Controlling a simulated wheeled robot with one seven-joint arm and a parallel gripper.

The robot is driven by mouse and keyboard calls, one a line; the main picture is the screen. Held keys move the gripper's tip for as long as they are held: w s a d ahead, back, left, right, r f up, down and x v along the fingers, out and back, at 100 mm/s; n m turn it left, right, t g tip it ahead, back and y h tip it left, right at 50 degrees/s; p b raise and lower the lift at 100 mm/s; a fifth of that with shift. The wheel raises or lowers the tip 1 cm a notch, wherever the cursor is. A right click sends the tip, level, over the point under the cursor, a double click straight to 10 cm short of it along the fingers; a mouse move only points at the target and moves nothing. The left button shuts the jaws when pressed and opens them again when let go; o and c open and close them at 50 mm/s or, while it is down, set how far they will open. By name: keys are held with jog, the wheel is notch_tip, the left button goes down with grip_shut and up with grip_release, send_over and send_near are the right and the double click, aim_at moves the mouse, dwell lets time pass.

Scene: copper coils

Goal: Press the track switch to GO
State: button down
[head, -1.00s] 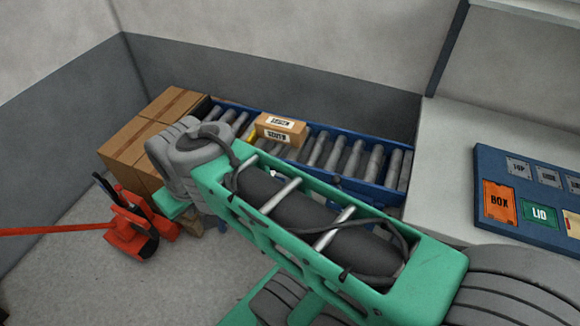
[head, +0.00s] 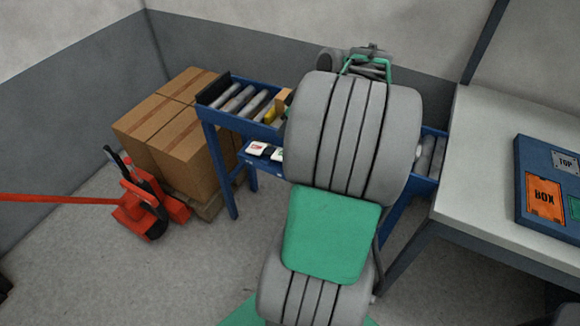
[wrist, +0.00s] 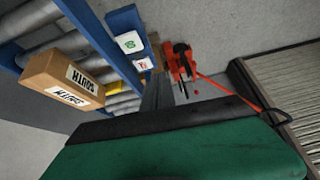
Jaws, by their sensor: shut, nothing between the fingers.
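The track switch is a pair of white pads on the blue side of the roller track. In the wrist view one pad has a green mark (wrist: 130,42) and the other a red mark (wrist: 143,65). In the head view the red-marked pad (head: 257,148) is clear, and the green-marked pad (head: 278,155) is beside my arm. My gripper (wrist: 158,85) shows in the wrist view as dark fingers, shut and empty, just below the red-marked pad in the picture. I cannot tell if they touch the switch.
A carton (wrist: 62,80) lies on the rollers, mostly hidden in the head view. Stacked boxes (head: 168,135) and a red pallet jack (head: 140,205) stand left. A pale table (head: 480,185) with a blue sign board (head: 520,195) is at right. Floor is clear in front.

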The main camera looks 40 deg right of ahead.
jog(key=s+d+f, duration=0.2)
jog(key=d, duration=0.3)
jog(key=shift+s+n+t, duration=0.3)
jog(key=shift+s+t, duration=0.05)
jog(key=shift+t, duration=0.05)
jog(key=shift+d, duration=0.1)
jog(key=x, duration=1)
jog(key=shift+f, duration=0.25)
jog(key=shift+s+f, duration=0.15)
jog(key=shift+f, duration=0.45)
jog(key=shift+s+f, duration=0.15)
jog(key=shift+f, duration=0.5)
jog(key=shift+d+f, duration=0.1)
jog(key=shift+f, duration=0.35)
jog(key=shift+s, duration=0.1)
